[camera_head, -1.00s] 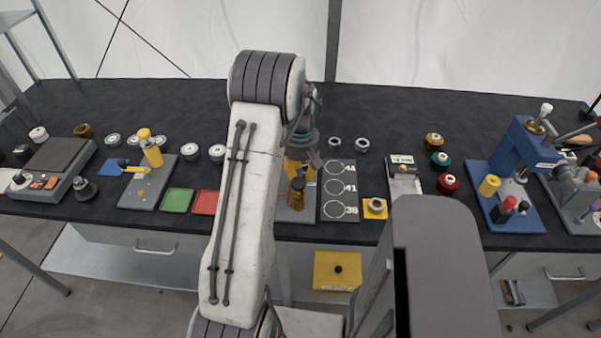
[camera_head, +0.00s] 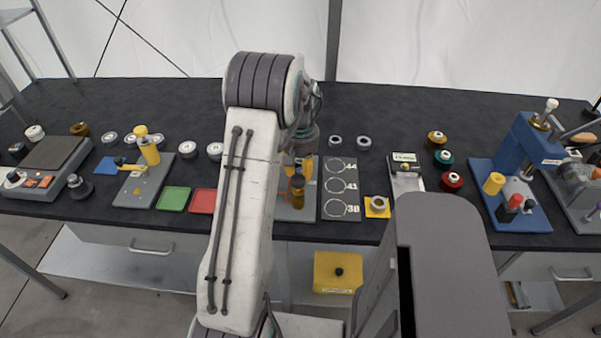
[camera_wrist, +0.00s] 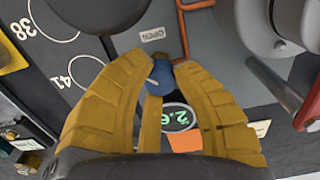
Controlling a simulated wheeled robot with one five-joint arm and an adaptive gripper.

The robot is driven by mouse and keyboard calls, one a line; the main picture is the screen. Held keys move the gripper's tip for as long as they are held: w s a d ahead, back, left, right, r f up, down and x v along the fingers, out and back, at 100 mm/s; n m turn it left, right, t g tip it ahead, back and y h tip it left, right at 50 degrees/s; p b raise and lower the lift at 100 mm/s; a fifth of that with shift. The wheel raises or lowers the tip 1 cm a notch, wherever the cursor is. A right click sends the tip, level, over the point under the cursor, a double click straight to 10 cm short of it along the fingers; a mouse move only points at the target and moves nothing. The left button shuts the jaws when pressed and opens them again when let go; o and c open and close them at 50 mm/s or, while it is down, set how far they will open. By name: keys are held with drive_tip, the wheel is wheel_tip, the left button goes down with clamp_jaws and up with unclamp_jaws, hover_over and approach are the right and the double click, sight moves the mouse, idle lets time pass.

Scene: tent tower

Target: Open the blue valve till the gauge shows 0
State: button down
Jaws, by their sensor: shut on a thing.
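The blue valve (camera_wrist: 160,74) shows in the wrist view as a small round blue knob with a pale mark, between the yellow fingertips. My gripper (camera_wrist: 163,66) is shut on it. The gauge (camera_wrist: 178,117) lies just below the knob in that view, a dark round display with green digits that look like 2.6; a finger is close to it and may cover part. A label reading OPEN (camera_wrist: 153,35) is above the knob. In the head view my gripper (camera_head: 299,168) shows as yellow behind my arm; the valve and gauge cannot be made out there.
A grey board with circles marked 44, 41 and 38 (camera_head: 326,187) lies right of my gripper. A red tray (camera_head: 203,201) and a green tray (camera_head: 173,198) lie to the left. A blue press (camera_head: 520,150) stands far right. The back of the table is clear.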

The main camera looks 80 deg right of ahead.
sight(301, 170)
drive_tip(key=m, duration=0.4)
drive_tip(key=shift+f+m+b, duration=0.15)
drive_tip(key=shift+m+b, duration=0.15)
drive_tip(key=shift+b, duration=0.1)
drive_tip(key=shift+a+m+b, duration=0.1)
drive_tip(key=shift+m+b, duration=0.2)
drive_tip(key=shift+m, duration=2)
drive_tip(key=c, duration=0.9)
unclamp_jaws()
drive_tip(key=shift+c, duration=0.2)
wheel_tip(301, 170, up, 12)
